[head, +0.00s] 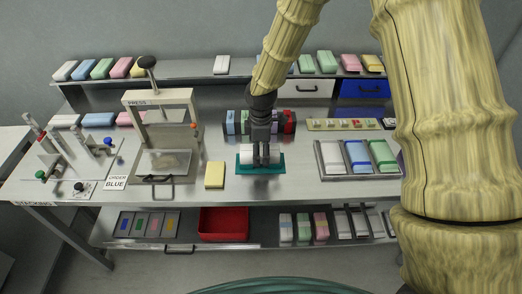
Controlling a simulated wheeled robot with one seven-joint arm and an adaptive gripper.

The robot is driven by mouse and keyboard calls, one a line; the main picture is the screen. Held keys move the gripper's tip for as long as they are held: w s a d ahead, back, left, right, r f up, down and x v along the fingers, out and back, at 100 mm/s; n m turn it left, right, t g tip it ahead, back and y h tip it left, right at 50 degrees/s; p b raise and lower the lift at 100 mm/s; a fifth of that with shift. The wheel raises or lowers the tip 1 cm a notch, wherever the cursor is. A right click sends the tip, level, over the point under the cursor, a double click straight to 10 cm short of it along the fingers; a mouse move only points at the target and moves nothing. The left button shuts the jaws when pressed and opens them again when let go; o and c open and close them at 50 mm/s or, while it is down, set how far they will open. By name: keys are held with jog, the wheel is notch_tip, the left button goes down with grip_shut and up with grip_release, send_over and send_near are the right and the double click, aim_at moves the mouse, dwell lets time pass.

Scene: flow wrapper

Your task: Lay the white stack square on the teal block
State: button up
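The teal block (243,170) lies flat on the steel table near the middle. The white stack (248,152) is over it, its ends showing left and right of my gripper (261,160). The stack looks roughly lined up with the block's long side. I cannot tell whether it rests on the block or hangs just above it. My gripper points down at the stack's middle, its dark fingers covering that part. The fingers' hold on the stack is hidden.
A yellow block (215,175) lies just left of the teal block. The press (160,130) stands further left. A tray (346,176) with white, blue and green packs lies to the right. A rack (231,123) of coloured packs stands close behind my gripper. Table in front is clear.

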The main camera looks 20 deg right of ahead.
dwell(0.3)
notch_tip(320, 180, up, 12)
dwell(0.7)
dwell(0.3)
